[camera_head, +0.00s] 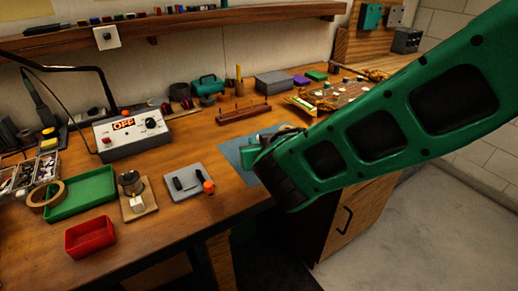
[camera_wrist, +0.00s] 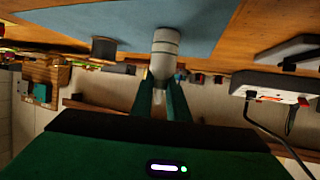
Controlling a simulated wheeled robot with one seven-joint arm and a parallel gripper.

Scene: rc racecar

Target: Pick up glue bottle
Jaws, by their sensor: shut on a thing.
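The glue bottle (camera_wrist: 165,48) shows in the wrist view as a pale grey-white cylinder with a narrower tip between my fingers. My gripper (camera_wrist: 162,88) is shut on it, with one green finger on each side. In the head view my gripper (camera_head: 254,150) is over the blue mat (camera_head: 232,152) near the table's front edge. My green arm hides much of that spot, and I cannot make out the bottle there. The wrist view is upside down, with the blue mat (camera_wrist: 120,20) at the top; whether the bottle touches it I cannot tell.
A grey pad with small tools (camera_head: 185,183) lies left of the mat. A wooden rack (camera_head: 243,112) is behind. A shelf (camera_head: 200,20) runs above.

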